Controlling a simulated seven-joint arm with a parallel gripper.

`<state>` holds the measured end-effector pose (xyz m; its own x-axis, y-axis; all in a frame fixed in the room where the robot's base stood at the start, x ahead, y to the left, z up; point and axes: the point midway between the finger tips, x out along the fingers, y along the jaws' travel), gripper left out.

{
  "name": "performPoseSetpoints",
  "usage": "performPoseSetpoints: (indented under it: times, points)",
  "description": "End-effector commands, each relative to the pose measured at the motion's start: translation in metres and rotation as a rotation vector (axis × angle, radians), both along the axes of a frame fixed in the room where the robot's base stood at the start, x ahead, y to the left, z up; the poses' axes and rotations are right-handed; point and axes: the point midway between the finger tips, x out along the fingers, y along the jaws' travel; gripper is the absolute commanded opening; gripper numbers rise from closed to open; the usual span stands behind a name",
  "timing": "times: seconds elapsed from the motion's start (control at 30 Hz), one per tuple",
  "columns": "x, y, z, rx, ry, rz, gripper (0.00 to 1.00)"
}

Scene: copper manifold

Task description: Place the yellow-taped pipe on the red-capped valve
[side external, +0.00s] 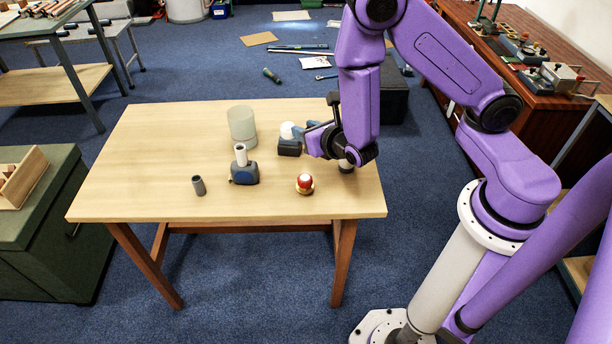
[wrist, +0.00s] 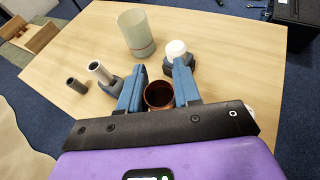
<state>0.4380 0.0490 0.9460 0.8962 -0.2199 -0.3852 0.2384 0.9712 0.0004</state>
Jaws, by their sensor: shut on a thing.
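My gripper (side external: 308,132) is over the right part of the table, its blue fingers beside the white-capped valve. In the wrist view my gripper (wrist: 160,68) is shut on a copper-brown pipe (wrist: 159,96), seen into its open end. No yellow tape shows on it in this view, and I cannot make the pipe out in the side view. The red-capped valve (side external: 305,184) stands near the table's front edge, below the gripper in the side picture. It has a red cap with a pale top and a yellowish base. It does not show in the wrist view.
The white-capped valve (side external: 288,140) is close by the fingers. A frosted cup (side external: 242,124), a blue-grey valve with a pale pipe (side external: 243,172) and a short grey pipe (side external: 198,186) stand left. A partly hidden pale-topped thing (side external: 346,166) is under my arm. The table's left side is clear.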

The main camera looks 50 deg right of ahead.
Motion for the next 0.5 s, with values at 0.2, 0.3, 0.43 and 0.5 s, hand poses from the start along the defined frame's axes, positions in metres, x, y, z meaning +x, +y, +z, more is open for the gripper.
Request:
performPoseSetpoints:
  times: [0.2,0.3,0.43,0.5]
  points:
    - [0.003,0.019,-0.008,-0.004,0.000,0.046,0.03]
    - [0.003,0.019,-0.021,-0.004,-0.001,0.047,0.03]
    - [0.003,0.019,-0.035,-0.004,0.000,0.046,0.03]
    - [0.003,0.019,-0.040,-0.002,-0.002,0.045,0.03]
